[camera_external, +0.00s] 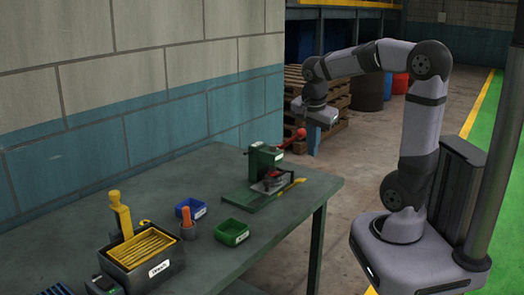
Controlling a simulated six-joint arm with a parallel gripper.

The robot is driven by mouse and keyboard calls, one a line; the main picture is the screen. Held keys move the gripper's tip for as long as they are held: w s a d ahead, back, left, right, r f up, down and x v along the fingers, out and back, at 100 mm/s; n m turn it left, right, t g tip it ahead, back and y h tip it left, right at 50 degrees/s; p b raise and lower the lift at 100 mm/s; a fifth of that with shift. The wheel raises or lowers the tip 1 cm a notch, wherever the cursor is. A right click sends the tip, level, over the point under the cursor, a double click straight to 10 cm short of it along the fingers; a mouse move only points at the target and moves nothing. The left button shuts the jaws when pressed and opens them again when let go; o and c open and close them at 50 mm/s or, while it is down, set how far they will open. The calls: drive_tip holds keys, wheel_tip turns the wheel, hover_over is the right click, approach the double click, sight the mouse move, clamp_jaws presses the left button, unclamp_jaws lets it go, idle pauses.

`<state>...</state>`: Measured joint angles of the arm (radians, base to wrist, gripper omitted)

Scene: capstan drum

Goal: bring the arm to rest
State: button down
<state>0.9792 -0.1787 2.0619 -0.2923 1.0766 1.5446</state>
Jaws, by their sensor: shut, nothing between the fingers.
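My gripper (312,138) hangs at the end of my arm, pointing down, beyond the far right edge of the workbench. It is small in the picture; its fingers are shut and nothing shows between them. It is apart from everything on the bench. A green press-like device (262,168) with a red-knobbed lever (295,135) stands on the bench, to the left of my gripper in the picture. A yellow-handled piece (292,186) lies at its foot.
A block wall (170,110) stands behind. Pallets (325,95) and drums (367,90) stand beyond.

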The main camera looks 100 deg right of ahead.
idle(0.3)
drive_tip(key=w+a+f+n+t+y, duration=0.1)
drive_tip(key=w+a+f+n, duration=0.3)
drive_tip(key=n, duration=0.5)
drive_tip(key=w+a+f+n+t+y, duration=0.1)
drive_tip(key=w+a+f+n, duration=0.1)
drive_tip(key=a+f+n, duration=0.5)
drive_tip(key=w+a+f+n+p, duration=0.1)
drive_tip(key=a+n, duration=0.4)
drive_tip(key=a, duration=0.5)
drive_tip(key=w+a+f+n+y+p, duration=0.1)
drive_tip(key=w+a+n, duration=0.1)
drive_tip(key=a+n, duration=0.4)
drive_tip(key=a, duration=0.4)
drive_tip(key=shift+f+n+g+y, duration=0.25)
drive_tip(key=shift+n+g+y, duration=0.05)
drive_tip(key=shift+g, duration=0.1)
drive_tip(key=shift+d, duration=0.1)
